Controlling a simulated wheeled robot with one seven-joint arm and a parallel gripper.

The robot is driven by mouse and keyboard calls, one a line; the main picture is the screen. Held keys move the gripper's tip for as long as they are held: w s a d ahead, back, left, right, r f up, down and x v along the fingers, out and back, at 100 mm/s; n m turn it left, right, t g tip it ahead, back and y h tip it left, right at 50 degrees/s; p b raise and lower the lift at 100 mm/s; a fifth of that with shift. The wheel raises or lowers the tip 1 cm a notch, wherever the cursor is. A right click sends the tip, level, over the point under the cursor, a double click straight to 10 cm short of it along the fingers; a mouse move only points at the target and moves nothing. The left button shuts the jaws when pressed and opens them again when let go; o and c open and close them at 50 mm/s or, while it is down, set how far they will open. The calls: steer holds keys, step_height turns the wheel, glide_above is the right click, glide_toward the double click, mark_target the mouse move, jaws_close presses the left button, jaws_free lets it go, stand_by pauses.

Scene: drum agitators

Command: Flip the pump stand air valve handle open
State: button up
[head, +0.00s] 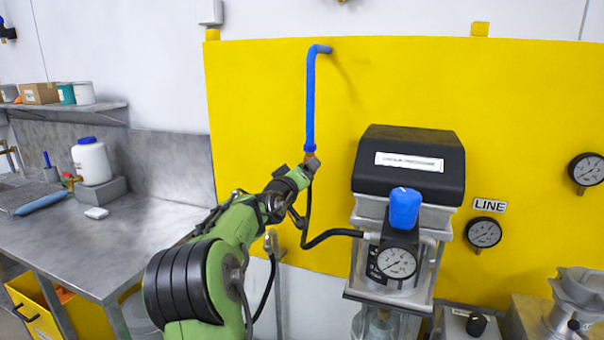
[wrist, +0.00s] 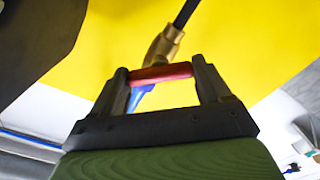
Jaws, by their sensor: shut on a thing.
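The air valve is a brass fitting (wrist: 163,46) in the wrist view. Its red handle (wrist: 160,73) lies crosswise between the two fingers of my gripper (wrist: 158,67), which is shut on it. In the head view, the brass valve body (head: 311,161) sits at the lower end of the blue air pipe (head: 310,105), in front of the yellow wall panel. My green arm reaches up to it from below left. The red handle and the fingertips cannot be made out in the head view. The blue pipe also shows behind the handle in the wrist view (wrist: 137,98).
A black hose (head: 328,237) runs from the valve area to the pump stand (head: 408,180), right of my arm. The stand has a blue knob (head: 404,208) and a gauge. A steel bench (head: 140,235) stands at left. The yellow panel (head: 255,100) beside the pipe is clear.

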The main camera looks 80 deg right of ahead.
steer(key=shift+w+f+n+p, duration=0.1)
steer(key=shift+n+p, duration=0.9)
steer(key=shift+n, duration=4)
steer(key=o, duration=1)
steer(key=a, duration=0.5)
steer(key=w+a+b, duration=0.1)
steer(key=a, duration=0.9)
steer(key=shift+w+a, duration=0.2)
steer(key=shift+a, duration=0.2)
